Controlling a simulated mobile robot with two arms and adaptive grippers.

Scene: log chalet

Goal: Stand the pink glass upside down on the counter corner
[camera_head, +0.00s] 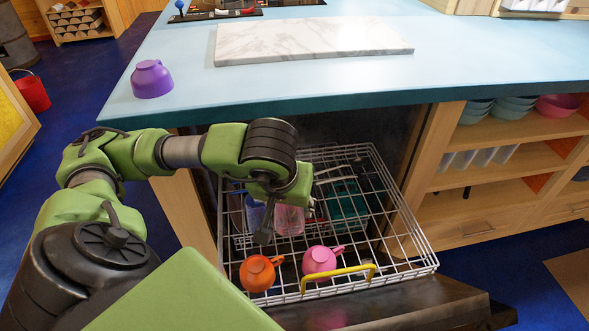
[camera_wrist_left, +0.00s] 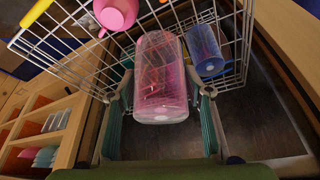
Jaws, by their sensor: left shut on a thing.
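The pink glass (camera_head: 290,219) is in the wire dishwasher rack (camera_head: 405,262), partly hidden behind my left gripper in the head view. In the left wrist view the pink glass (camera_wrist_left: 160,80) is clear and see-through, between the two fingers. My left gripper (camera_head: 285,212) is shut on it, and its fingers also show in the left wrist view (camera_wrist_left: 163,100). The light blue counter (camera_head: 190,100) is above the rack; its near left corner (camera_head: 112,112) has bare space beside an upside-down purple cup (camera_head: 152,79). My right gripper is not in view.
A blue glass (camera_head: 255,214) stands close beside the pink glass. An orange cup (camera_head: 259,272) and a pink cup (camera_head: 321,261) sit at the rack's front, near its yellow handle (camera_head: 338,277). A marble board (camera_head: 310,40) lies on the counter. The counter edge overhangs the rack's back.

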